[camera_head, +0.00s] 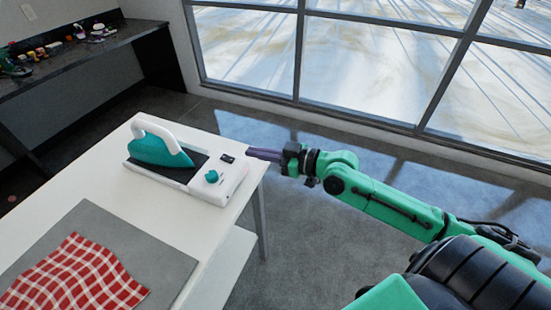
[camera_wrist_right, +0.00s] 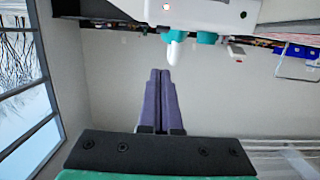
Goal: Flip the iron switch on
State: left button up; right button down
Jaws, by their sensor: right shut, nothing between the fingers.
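The teal and white iron (camera_head: 160,148) rests on its white station (camera_head: 232,178) at the far right part of the white table. The station has a teal knob (camera_head: 211,176) and a small black switch (camera_head: 227,158) on its top; which way the switch is set is too small to tell. My right gripper (camera_head: 250,153) has purple fingers, shut and empty, with the tips close beside the station's right end near the switch. In the right wrist view the shut fingers (camera_wrist_right: 160,73) point toward the station (camera_wrist_right: 205,12), which crosses the top edge. Contact cannot be told. My left gripper is out of view.
A grey mat (camera_head: 150,245) with a red checked cloth (camera_head: 75,275) lies on the near part of the table (camera_head: 45,218). A dark counter (camera_head: 85,52) with small items stands at the back left. Open floor and large windows lie to the right.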

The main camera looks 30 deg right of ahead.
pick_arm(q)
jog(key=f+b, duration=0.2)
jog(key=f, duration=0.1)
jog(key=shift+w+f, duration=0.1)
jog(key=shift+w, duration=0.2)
pick_arm(e)
jog(key=v, duration=0.4)
jog(key=shift+s+d+f, duration=0.1)
jog(key=shift+s+d, duration=0.1)
jog(key=shift+d, duration=0.05)
